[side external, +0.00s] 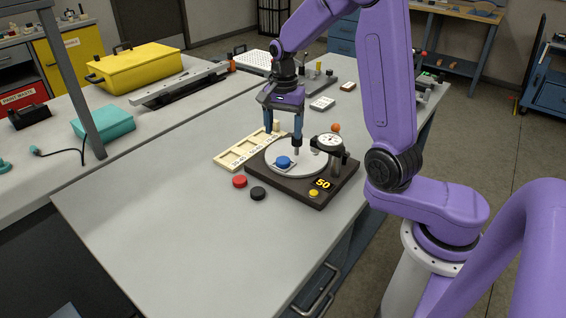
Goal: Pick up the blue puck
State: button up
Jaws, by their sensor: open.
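The blue puck (283,162) rests on a small pale square on the round light plate (312,172) of the dark measuring stand. My gripper (283,136) points down above and behind the plate, with its two blue fingers apart. The fingers hold nothing that I can see. The puck sits just below the fingers in the picture, apart from them. How far the fingers are from it in depth is hard to tell.
The stand carries a dial gauge (330,141) on a post and a display reading 50 (322,184). A red puck (239,181) and a black puck (258,193) lie at its front left. A slotted wooden tray (232,161) lies behind. The bench's left front is clear.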

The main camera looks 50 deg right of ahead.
aim_at(283, 160)
notch_tip(283, 160, down, 4)
jog(key=shift+r, duration=0.2)
jog(key=shift+s+a+f, duration=0.15)
jog(key=shift+f, duration=1.15)
jog(key=shift+s+a+f, duration=0.1)
jog(key=shift+a+f, duration=0.05)
jog(key=shift+f, duration=1.15)
jog(key=shift+c, duration=0.4)
jog(key=c, duration=1.1)
jog(key=shift+a, duration=0.1)
